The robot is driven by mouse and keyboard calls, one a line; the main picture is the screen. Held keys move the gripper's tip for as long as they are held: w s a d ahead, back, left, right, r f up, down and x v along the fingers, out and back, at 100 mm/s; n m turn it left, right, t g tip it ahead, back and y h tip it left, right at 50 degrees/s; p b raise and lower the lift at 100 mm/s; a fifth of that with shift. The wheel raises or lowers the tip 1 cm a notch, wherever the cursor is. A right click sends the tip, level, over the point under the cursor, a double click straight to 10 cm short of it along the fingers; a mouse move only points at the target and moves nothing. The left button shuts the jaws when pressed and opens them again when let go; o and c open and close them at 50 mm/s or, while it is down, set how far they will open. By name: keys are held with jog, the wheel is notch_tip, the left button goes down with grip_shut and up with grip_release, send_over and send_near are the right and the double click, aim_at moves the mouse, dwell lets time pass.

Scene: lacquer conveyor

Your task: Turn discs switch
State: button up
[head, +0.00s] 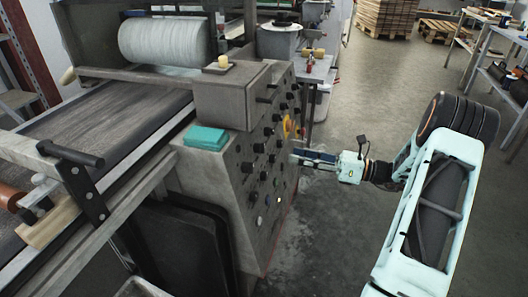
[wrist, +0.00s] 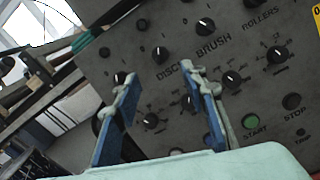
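The grey control panel (head: 245,185) faces my gripper in the head view. In the wrist view the word DISCS (wrist: 172,67) is printed on it, with a black switch knob (wrist: 160,54) just above the word. Another black knob (wrist: 187,103) is below the word, partly hidden by my right finger. My gripper (wrist: 160,85) is open, with nothing visible between its blue-padded fingers. The DISCS knob above the word appears beyond the gap between the fingertips. In the head view my gripper (head: 300,155) is close to the panel; contact cannot be told.
BRUSH (wrist: 213,47) and ROLLERS (wrist: 260,15) labels with similar knobs are to the right. A green START button (wrist: 251,121) and a dark STOP button (wrist: 291,101) are lower right. A teal block (head: 206,137) lies on the machine. The floor (head: 340,240) in front is clear.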

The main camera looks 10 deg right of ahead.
aim_at(260, 148)
jog(key=b+x, duration=0.2)
jog(key=x, duration=0.8)
jog(key=shift+w+a, duration=0.1)
jog(key=shift+a, duration=0.15)
grip_shut()
jog(key=shift+n, duration=0.4)
jog(key=n+g, duration=0.1)
jog(key=n, duration=0.5)
jog(key=shift+w+d+g+b, duration=0.1)
jog(key=shift+g+b, duration=0.3)
jog(key=n+g+b, duration=0.1)
jog(key=n, duration=0.5)
jog(key=shift+r+n, duration=0.1)
jog(key=shift+n, duration=0.3)
